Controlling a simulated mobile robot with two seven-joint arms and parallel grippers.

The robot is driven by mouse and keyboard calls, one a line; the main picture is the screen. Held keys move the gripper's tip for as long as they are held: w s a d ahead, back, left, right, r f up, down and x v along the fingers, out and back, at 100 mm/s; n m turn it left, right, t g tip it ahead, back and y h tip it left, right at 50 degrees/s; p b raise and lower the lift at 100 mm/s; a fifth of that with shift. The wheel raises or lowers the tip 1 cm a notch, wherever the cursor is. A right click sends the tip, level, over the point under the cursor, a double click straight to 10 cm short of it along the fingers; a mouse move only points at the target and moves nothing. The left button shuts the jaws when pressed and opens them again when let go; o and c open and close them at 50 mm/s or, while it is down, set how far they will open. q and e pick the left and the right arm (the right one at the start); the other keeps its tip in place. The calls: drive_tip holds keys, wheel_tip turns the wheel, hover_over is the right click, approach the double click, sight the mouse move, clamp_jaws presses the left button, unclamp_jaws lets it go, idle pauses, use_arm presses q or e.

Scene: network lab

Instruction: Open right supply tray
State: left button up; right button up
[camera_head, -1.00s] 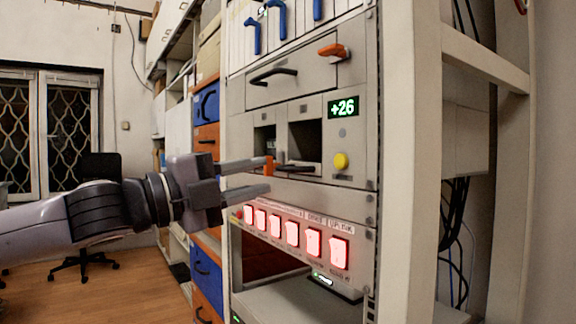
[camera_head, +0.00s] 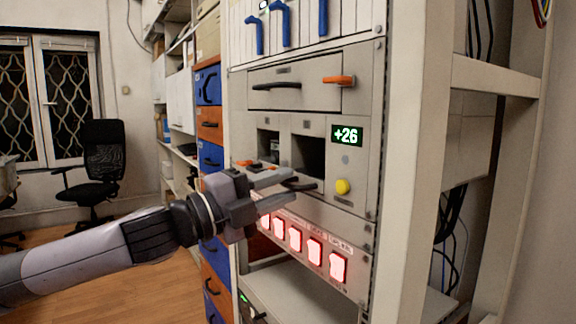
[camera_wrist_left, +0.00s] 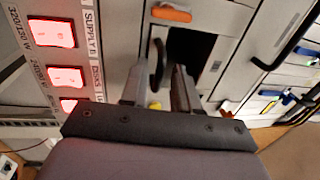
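The supply unit's grey panel carries a green +26 display (camera_head: 346,135) and a yellow button (camera_head: 343,187). Its right supply tray bay shows as a dark opening (camera_head: 309,157), with a black handle (camera_head: 300,185) below it. My left gripper (camera_head: 288,187) is at this handle with its fingers spread above and below. In the left wrist view the black handle (camera_wrist_left: 156,66) stands between the tips of my open left gripper (camera_wrist_left: 158,80); I cannot tell whether they touch it. An orange latch (camera_wrist_left: 171,13) shows beyond. My right gripper is not in view.
Lit red switches (camera_head: 314,250) sit in a row just below the gripper. Above are a drawer with a black handle (camera_head: 277,85) and an orange latch (camera_head: 339,81). The rack's right post (camera_head: 410,200) stands beside the panel. An office chair (camera_head: 98,165) is back left.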

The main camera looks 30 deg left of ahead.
use_arm(q)
drive_tip(key=shift+w+d+r+p, duration=0.2)
drive_tip(key=shift+w+r+p, duration=0.1)
drive_tip(key=shift+w+p, duration=0.25)
drive_tip(key=shift+w+d+f+p, duration=0.15)
drive_tip(key=shift+w+d+p, duration=0.15)
clamp_jaws()
